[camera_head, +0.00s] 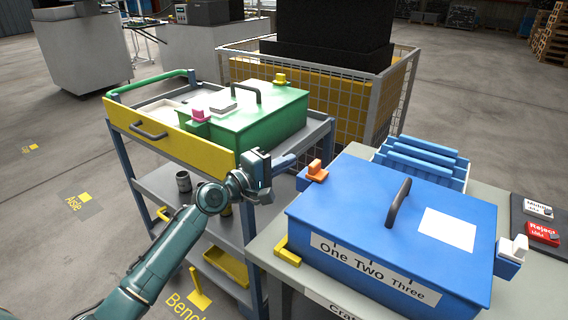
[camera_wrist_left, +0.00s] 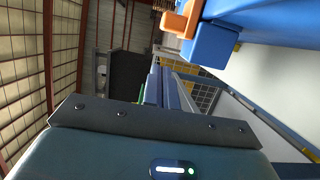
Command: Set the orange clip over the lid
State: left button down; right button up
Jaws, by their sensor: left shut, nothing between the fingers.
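The orange clip (camera_head: 317,171) sits on a small blue block at the left end of the blue crate. It also shows at the top of the left wrist view (camera_wrist_left: 181,21), above the blue block (camera_wrist_left: 211,45). The blue lid (camera_head: 370,215) lies on the crate, with a dark arched handle and a white label on top. My left gripper (camera_head: 289,161) is shut and empty, just left of the orange clip and apart from it. Its fingers show in the left wrist view (camera_wrist_left: 165,88). My right gripper is not in view.
A white clip (camera_head: 519,247) is at the crate's right end. A cart (camera_head: 171,145) with a green box (camera_head: 249,117) stands at the left.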

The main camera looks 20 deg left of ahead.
pick_arm(q)
jog(key=v, duration=1)
jog(key=shift+b, duration=0.45)
jog(key=shift+a, duration=0.15)
